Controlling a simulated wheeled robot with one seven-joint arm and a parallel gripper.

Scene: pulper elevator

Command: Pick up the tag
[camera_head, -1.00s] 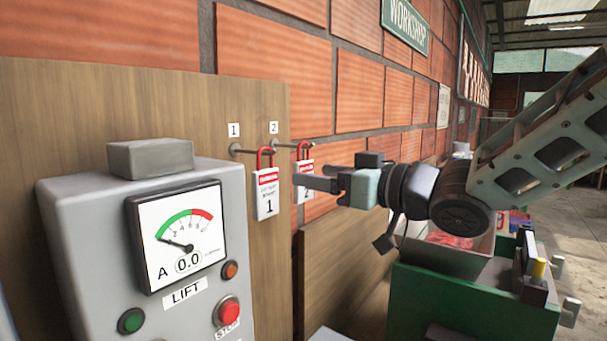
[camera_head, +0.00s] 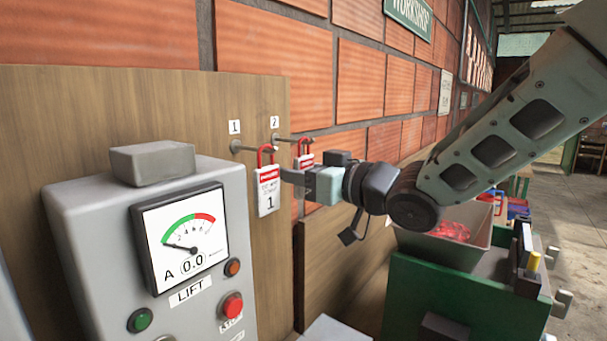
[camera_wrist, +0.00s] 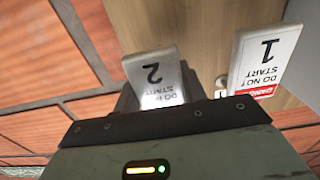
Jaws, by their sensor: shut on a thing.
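Two white tags with red headers and red loops hang from pegs on the wooden board. Tag 1 (camera_head: 268,192) hangs from the left peg, in front of the board; it also shows upside down in the wrist view (camera_wrist: 264,62). Tag 2 (camera_head: 305,160) is at the right peg, its loop by the peg's end and its lower part hidden behind my gripper. In the wrist view tag 2 (camera_wrist: 153,74) sits between my fingers. My gripper (camera_head: 292,177) is shut on tag 2, close behind and right of tag 1.
The grey lift control box (camera_head: 80,225) with its gauge stands at the left front. The wooden board (camera_head: 150,90) and brick wall (camera_head: 375,80) lie behind. A green bench (camera_head: 450,300) with an open box of red items (camera_head: 452,231) stands below my arm.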

